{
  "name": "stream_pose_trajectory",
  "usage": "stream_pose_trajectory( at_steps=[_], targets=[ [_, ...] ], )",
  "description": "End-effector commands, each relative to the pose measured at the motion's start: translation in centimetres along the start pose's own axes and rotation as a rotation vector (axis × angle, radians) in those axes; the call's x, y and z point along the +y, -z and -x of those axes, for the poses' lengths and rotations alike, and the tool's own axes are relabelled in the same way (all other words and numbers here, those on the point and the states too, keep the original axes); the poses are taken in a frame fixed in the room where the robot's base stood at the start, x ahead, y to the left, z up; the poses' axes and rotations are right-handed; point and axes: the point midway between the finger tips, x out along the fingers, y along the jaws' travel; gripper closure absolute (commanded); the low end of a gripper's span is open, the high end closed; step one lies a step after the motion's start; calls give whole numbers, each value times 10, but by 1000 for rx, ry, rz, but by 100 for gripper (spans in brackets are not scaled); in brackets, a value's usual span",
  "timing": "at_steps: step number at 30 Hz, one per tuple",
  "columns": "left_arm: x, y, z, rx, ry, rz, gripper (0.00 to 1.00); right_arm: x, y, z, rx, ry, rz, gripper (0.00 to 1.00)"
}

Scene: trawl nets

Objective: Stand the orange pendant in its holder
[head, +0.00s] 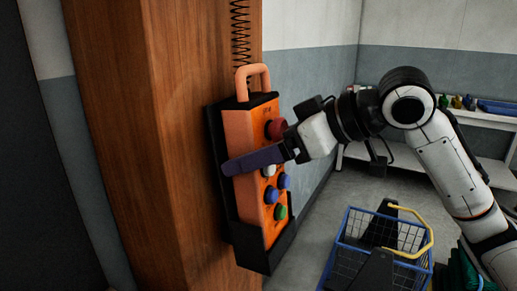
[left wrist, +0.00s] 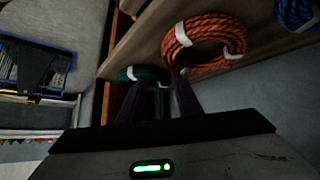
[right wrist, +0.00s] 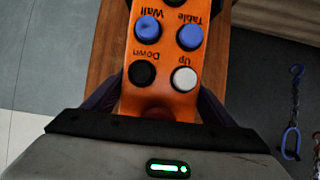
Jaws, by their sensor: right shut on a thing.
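The orange pendant (head: 243,135) has a loop handle on top and red, white, blue and green buttons. It stands nearly upright against the black holder (head: 266,257) on the wooden post. Its lower end is behind the holder's front wall; whether it is fully seated I cannot tell. My right gripper (head: 232,168) is shut on the pendant across its middle, fingers on its sides. In the right wrist view the pendant (right wrist: 165,75) appears inverted between the fingers. My left gripper (left wrist: 163,88) shows only in the left wrist view, its fingers slightly apart and empty.
A wooden post (head: 165,150) fills the left, with a coiled cable (head: 240,25) above the pendant. A blue wire basket (head: 345,255) with a yellow handle is on the floor at lower right. A white shelf (head: 485,115) is behind. Rope coils (left wrist: 205,40) show in the left wrist view.

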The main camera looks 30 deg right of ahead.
Motion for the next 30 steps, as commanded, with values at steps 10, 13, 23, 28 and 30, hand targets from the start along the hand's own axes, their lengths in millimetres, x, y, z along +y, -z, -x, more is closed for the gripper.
stream_pose_trajectory(
  at_steps=[10, 13, 23, 28, 30],
  targets=[
    [-1, -3, 0, -3, 0, -2, 69, 0, -8, -6, -16, 3, -3, 68],
    [-1, -3, 0, -3, 0, -3, 69, 0, -8, -6, -16, 3, -3, 20],
    [-2, 1, -1, 5, 2, -6, 69, -4, -8, -6, -15, 12, -1, 0],
    [-3, 3, -2, 9, 2, -8, 69, -5, -11, -7, -21, 17, -1, 0],
    [-3, 4, -2, 10, 2, -8, 69, -5, -11, -6, -20, 18, -1, 0]
  ],
)
